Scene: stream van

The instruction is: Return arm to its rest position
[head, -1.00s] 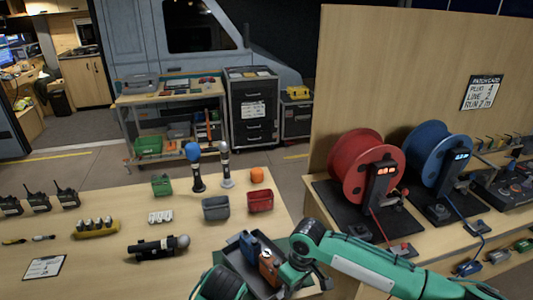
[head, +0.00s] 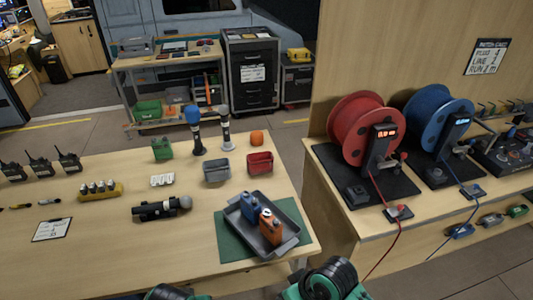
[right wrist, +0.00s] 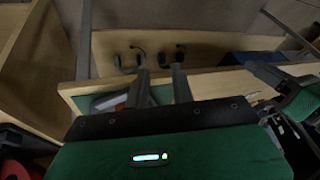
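My right arm (head: 330,281) shows only as a green and black link at the bottom edge of the head view, in front of the table. Its gripper is outside that view. In the right wrist view my right gripper (right wrist: 158,72) has its two fingers apart with nothing between them. A dark part with green (head: 168,293) also shows at the bottom edge of the head view. My left gripper is not seen. A grey tray (head: 284,247) on a green mat (head: 231,241) holds a blue pack (head: 251,205) and an orange pack (head: 271,227).
The wooden table (head: 110,265) carries radios (head: 40,165), a black torch-like device (head: 158,208), two microphones, and a grey bin (head: 216,170) and red bin (head: 260,163). A red reel (head: 357,125) and blue reel (head: 431,115) stand on the right bench. Floor shows between table and bench.

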